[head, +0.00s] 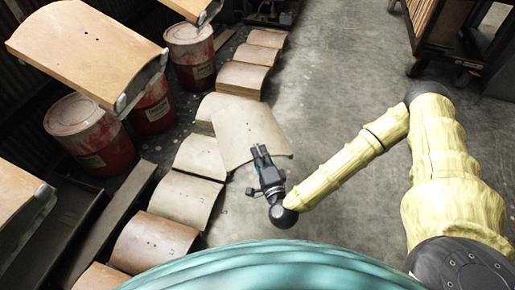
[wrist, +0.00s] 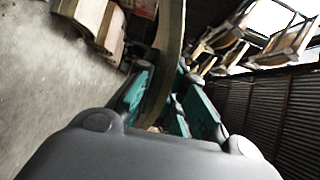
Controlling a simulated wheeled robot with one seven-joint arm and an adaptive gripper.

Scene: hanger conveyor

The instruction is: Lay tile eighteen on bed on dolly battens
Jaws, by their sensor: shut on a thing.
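My gripper (head: 261,152) is shut on a curved, pale tan tile (head: 238,122) by its near edge. In the wrist view the tile (wrist: 170,60) shows edge-on between the teal fingers (wrist: 160,95). In the head view it hides part of the tile row behind it, and I cannot tell its height above the floor. No number can be read on it. A dark wheeled frame (head: 450,52), seemingly the dolly, stands at the upper right of the head view and is cut off by the frame. Its battens cannot be made out.
Several curved tiles (head: 183,198) lie in a row along the left. Red drums (head: 92,135) stand behind them. Hanging carriers with curved boards (head: 88,48) overhang the left side. Bare concrete floor (head: 335,90) lies between the row and the wheeled frame.

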